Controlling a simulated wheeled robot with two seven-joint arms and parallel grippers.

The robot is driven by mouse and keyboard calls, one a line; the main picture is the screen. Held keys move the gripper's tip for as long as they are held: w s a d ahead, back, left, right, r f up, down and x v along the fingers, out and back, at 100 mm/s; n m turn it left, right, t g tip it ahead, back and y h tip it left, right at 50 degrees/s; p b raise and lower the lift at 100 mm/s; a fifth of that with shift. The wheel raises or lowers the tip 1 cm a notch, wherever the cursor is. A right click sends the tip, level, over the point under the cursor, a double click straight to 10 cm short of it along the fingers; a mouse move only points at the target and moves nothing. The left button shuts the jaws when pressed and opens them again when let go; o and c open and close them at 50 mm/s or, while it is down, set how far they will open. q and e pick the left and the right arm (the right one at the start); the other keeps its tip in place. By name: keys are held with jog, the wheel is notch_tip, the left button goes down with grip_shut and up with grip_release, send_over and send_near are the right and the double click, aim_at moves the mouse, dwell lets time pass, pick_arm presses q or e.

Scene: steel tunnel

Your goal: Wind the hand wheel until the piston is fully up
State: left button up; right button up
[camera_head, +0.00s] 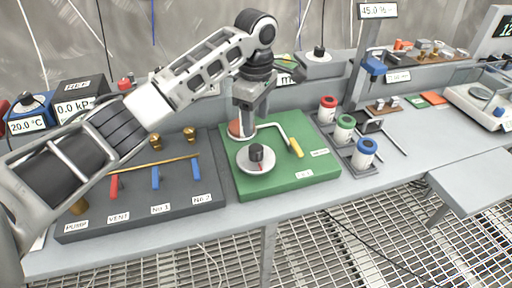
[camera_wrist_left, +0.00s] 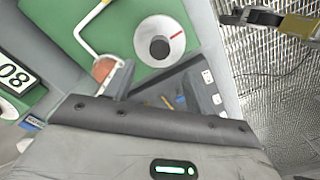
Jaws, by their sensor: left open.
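A green base (camera_head: 285,182) sits on the bench. On it stands a white round plate with a black hub (camera_head: 257,157); in the left wrist view the plate (camera_wrist_left: 160,42) shows a red mark. A white bent crank rod with a yellow grip (camera_head: 296,148) stands behind it. A copper-coloured disc (camera_head: 235,129) lies near the rod's left end, partly hidden by my left gripper (camera_head: 243,133); it also shows in the left wrist view (camera_wrist_left: 104,67). My left gripper is open, just at this disc; contact is unclear. The piston's height is hard to tell. My right gripper is not seen.
Left of the base is a dark panel (camera_head: 140,215) with red and blue levers and brass knobs. Right of it, red, green and blue-capped canisters (camera_head: 344,128) stand in a rack beside a post. The bench front edge is clear.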

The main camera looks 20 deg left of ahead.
aim_at(256, 148)
pick_arm(q)
notch_tip(256, 148, down, 10)
jog(key=shift+p, duration=0.3)
jog(key=c, duration=1)
